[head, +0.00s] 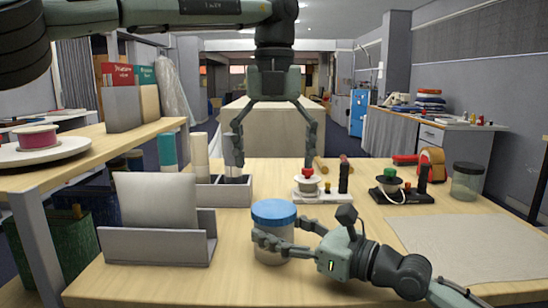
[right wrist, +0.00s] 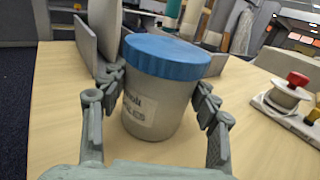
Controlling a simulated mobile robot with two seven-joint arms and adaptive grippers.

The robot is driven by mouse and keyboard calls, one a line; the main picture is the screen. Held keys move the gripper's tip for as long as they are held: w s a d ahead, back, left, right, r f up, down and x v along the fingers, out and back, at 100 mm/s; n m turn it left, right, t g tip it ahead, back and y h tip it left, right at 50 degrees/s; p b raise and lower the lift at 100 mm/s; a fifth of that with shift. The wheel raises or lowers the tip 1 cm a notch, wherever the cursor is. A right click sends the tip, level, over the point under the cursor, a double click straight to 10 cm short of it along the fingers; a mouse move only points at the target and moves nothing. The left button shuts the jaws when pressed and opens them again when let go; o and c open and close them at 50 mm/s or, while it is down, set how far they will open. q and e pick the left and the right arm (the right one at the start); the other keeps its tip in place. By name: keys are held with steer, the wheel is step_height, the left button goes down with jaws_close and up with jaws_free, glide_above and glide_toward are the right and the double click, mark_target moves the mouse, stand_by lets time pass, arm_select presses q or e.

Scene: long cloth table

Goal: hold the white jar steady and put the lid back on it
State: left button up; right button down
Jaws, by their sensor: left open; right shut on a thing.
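The white jar (head: 272,254) stands upright near the front middle of the table, with a label on its side in the right wrist view (right wrist: 140,108). The blue lid (head: 273,212) rests on top of the jar, and looks level and covers its mouth; whether it is screwed tight I cannot tell. My right gripper (head: 268,240) comes in from the right and is shut around the jar's body below the lid, one finger on each side. My left gripper (head: 273,160) hangs above and behind the jar, fingers pointing down, wide open and empty, clear of the lid.
A grey holder with a pale panel (head: 157,250) stands left of the jar. Behind are a grey divided box (head: 222,194), two spool stands (head: 318,195) (head: 401,195) and a glass jar (head: 467,184). A pale mat (head: 460,246) lies bare at right.

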mark_target(274, 208)
stand_by(0.4)
arm_select(q)
steer(key=shift+f, duration=4.05)
